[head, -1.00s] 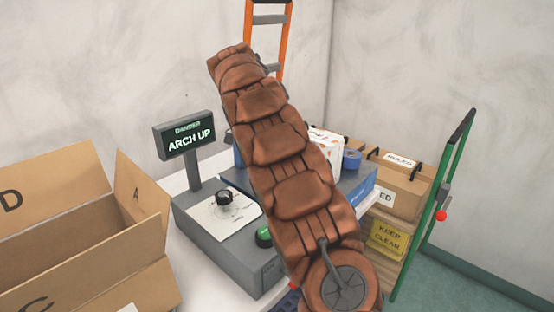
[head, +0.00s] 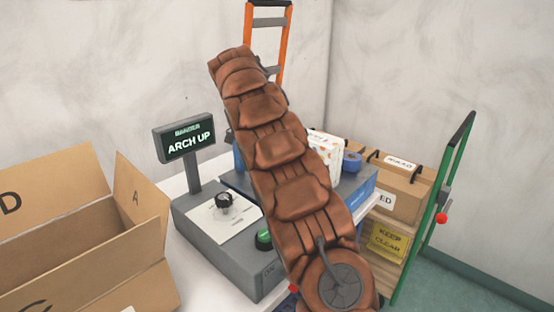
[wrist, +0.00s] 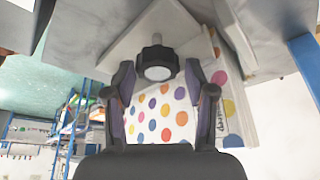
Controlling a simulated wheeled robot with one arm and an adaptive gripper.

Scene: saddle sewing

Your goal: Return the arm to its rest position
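My brown, padded arm rises from the bottom right of the head view and leans up and left across the middle. Its far end is near the orange ladder, and my gripper is hidden there. In the wrist view my gripper (wrist: 160,82) shows two dark fingers standing well apart. No object is clearly held between them. A dark round part with a pale face (wrist: 158,72) shows in the gap; I cannot tell what it is or how far off. A white surface with coloured dots (wrist: 165,112) lies behind the fingers.
A grey control box (head: 235,265) with a knob (head: 224,201) and green button (head: 264,240) stands left of my arm. Its display (head: 185,138) reads "ARCH UP". An open carton (head: 60,255) is at left. A green hand truck (head: 430,215) and an orange ladder (head: 284,40) stand behind.

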